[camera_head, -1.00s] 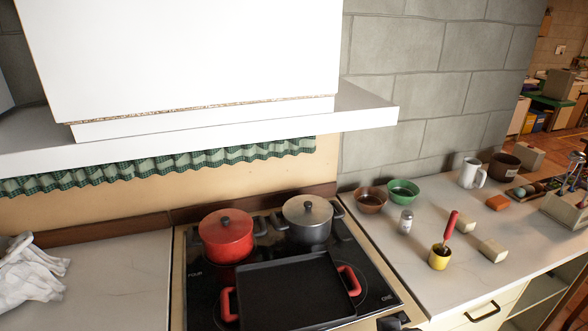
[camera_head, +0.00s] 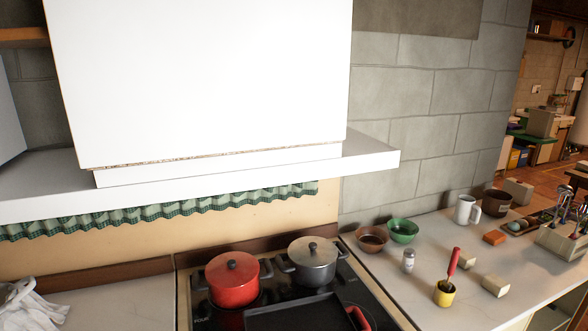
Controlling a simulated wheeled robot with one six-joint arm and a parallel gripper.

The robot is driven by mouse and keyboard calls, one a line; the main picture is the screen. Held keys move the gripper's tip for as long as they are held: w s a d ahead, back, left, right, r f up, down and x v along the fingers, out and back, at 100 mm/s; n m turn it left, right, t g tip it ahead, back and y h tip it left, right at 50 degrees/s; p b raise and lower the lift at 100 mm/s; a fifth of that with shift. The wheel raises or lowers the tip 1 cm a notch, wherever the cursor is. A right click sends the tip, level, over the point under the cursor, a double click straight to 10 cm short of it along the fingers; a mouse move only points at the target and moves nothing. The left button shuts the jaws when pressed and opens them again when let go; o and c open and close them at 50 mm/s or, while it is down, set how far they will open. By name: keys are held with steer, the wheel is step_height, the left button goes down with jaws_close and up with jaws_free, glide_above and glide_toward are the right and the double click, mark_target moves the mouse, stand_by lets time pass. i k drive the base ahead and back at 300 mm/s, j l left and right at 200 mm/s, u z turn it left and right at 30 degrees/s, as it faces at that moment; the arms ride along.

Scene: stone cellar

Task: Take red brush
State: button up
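The red brush (camera_head: 453,264) has a red handle and stands tilted, handle up, in a small yellow cup (camera_head: 444,294). The cup is on the pale counter to the right of the stove. The lower end of the brush is hidden inside the cup. My gripper does not show in the head view.
A red pot (camera_head: 232,281), a grey pot (camera_head: 313,262) and a black tray (camera_head: 290,318) are on the stove. Near the cup are a salt shaker (camera_head: 408,261), pale blocks (camera_head: 496,286), bowls (camera_head: 403,231) and a white mug (camera_head: 466,210). A white hood (camera_head: 250,176) overhangs the stove.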

mark_target(446, 287)
steer(key=i+l+z, duration=0.15)
steer(key=l, duration=0.4)
steer(key=i+l+z, duration=0.15)
steer(key=i+l, duration=0.25)
steer(key=i+l+z, duration=0.2)
steer(key=i+l, duration=0.15)
steer(key=l, duration=0.25)
